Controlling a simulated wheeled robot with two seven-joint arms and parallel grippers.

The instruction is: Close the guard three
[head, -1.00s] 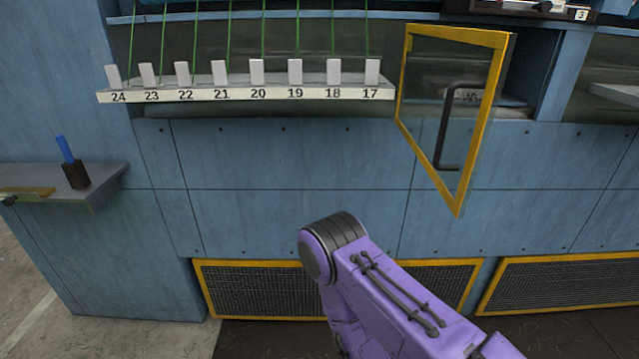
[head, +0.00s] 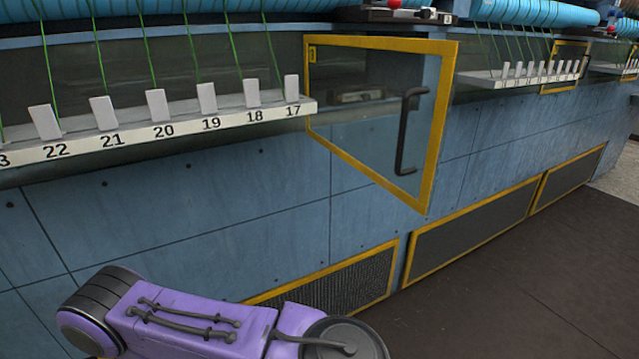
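A clear guard (head: 360,110) with a yellow frame stands swung outward from the blue machine front, with its free edge toward me. A small yellow tag (head: 312,54) at its upper left seems to read 1. A black upright handle (head: 402,132) sits near its free right edge. A control box (head: 400,14) above it has a red button and a small plate that seems to read 3. A purple arm of mine crosses the lower left, well below the guard and apart from it. Neither gripper is in view.
A white ledge (head: 150,134) with numbered white tabs and green threads runs left of the guard. Another ledge (head: 500,78) and a second yellow-framed guard (head: 567,65) lie farther right. Yellow-edged mesh panels (head: 470,228) line the base. Dark floor (head: 520,290) at lower right is clear.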

